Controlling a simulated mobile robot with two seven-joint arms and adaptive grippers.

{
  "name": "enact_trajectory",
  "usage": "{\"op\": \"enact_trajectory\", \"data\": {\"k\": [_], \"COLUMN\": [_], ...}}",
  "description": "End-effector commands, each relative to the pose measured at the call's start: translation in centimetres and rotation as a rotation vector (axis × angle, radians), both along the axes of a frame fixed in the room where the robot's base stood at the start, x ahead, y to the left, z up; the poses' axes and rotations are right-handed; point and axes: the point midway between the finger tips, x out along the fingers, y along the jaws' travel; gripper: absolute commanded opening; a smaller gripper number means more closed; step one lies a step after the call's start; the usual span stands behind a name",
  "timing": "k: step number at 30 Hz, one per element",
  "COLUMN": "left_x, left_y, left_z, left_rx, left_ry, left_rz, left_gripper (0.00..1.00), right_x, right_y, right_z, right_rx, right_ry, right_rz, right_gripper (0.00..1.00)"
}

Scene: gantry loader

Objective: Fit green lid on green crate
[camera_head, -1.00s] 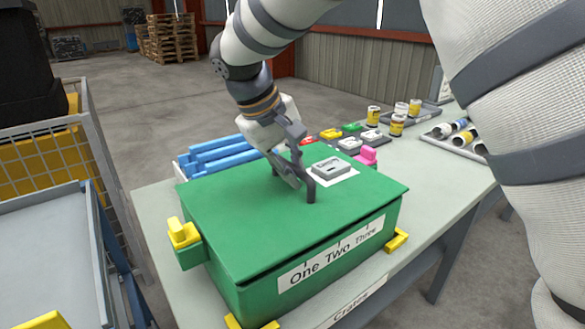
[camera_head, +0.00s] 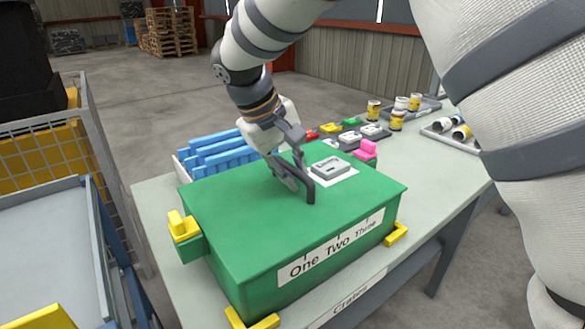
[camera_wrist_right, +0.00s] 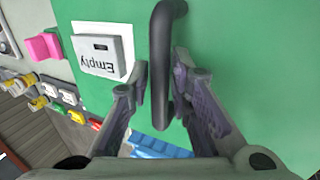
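The green lid (camera_head: 235,215) lies level on top of the green crate (camera_head: 262,285), with no gap showing along the front edge. A dark bar handle (camera_head: 309,185) stands on the lid; it also shows in the right wrist view (camera_wrist_right: 162,60). My right gripper (camera_head: 291,172) is at the handle. In the wrist view its fingers (camera_wrist_right: 160,82) stand on either side of the bar, with a narrow gap visible on each side. A grey block marked "Empty" (camera_wrist_right: 102,55) sits on a white patch on the lid. My left gripper is out of view.
Yellow corner pieces (camera_head: 396,234) stand by the crate's base on the grey table (camera_head: 155,205). Blue pieces (camera_head: 222,153) lie behind it. Small coloured blocks, a pink piece (camera_head: 366,149) and trays of cans (camera_head: 396,119) are at the back right. A mesh cart stands left.

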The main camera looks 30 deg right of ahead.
Motion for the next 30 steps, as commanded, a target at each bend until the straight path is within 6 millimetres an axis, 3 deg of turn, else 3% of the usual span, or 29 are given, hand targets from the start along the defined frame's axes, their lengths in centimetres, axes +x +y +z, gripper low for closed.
{"op": "enact_trajectory", "data": {"k": [11, 24, 30], "left_x": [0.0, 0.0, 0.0], "left_y": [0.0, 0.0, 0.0], "left_z": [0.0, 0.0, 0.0], "left_rx": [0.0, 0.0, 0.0], "left_ry": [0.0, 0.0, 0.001], "left_rz": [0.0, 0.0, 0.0], "left_gripper": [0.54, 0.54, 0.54], "right_x": [0.0, -0.3, -0.4], "right_y": [0.2, 4.3, 4.9], "right_z": [0.3, 9.7, 11.0], "right_rx": [0.0, -0.001, 0.0], "right_ry": [0.001, -0.003, 0.0], "right_rz": [0.0, 0.0, 0.001], "right_gripper": [0.35, 0.35, 0.35]}}
